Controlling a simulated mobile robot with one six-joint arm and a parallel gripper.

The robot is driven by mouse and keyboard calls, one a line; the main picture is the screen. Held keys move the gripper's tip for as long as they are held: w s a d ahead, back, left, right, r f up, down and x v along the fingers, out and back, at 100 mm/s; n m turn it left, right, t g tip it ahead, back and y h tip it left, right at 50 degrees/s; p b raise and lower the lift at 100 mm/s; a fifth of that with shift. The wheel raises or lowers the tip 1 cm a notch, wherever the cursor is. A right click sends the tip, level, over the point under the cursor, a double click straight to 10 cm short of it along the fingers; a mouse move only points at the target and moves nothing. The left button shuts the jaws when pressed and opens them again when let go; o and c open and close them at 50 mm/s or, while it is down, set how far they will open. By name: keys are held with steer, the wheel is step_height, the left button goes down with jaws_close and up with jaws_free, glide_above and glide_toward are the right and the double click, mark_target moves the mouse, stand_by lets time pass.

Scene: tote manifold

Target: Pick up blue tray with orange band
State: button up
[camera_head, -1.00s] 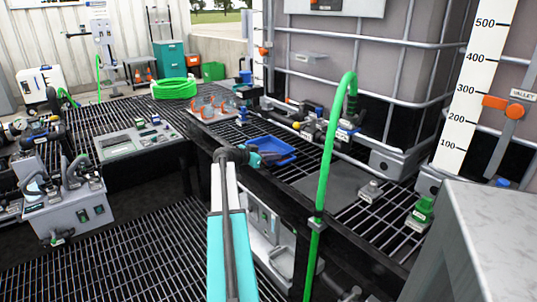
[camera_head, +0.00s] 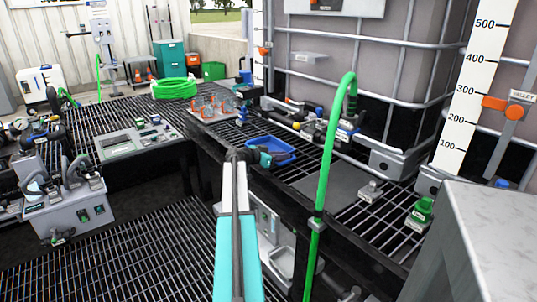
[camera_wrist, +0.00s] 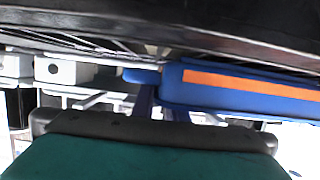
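The blue tray (camera_head: 261,141) lies on the dark grating of the right-hand bench in the head view. In the wrist view the blue tray with an orange band (camera_wrist: 220,92) fills the upper right, and a short blue tab sticks out at its left end. My gripper (camera_head: 283,157) is at the near side of the tray and overlaps it in the head view. In the wrist view my gripper (camera_wrist: 161,104) has its teal body at the bottom, with narrow bluish pieces reaching up to the tray edge. Contact and finger opening are unclear.
A green hose (camera_head: 328,165) rises right of the tray. Pipe fittings and valves (camera_head: 310,128) lie behind it, in front of the caged tank (camera_head: 375,60). A rack with orange items (camera_head: 208,113) stands to the left. A dark flat plate (camera_head: 333,187) lies nearer.

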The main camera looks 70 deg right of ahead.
jaws_close()
steer(key=shift+r, duration=0.2)
stand_by(0.3)
steer(key=shift+r, duration=1.55)
steer(key=s+a, duration=0.2)
steer(key=a, duration=0.5)
steer(key=s+a+r, duration=0.1)
steer(key=s+a, duration=0.1)
steer(key=a, duration=0.6)
steer(key=shift+a+r+b, duration=0.25)
steer(key=shift+r+b, duration=0.05)
steer(key=shift+b, duration=0.15)
steer(key=shift+s, duration=0.1)
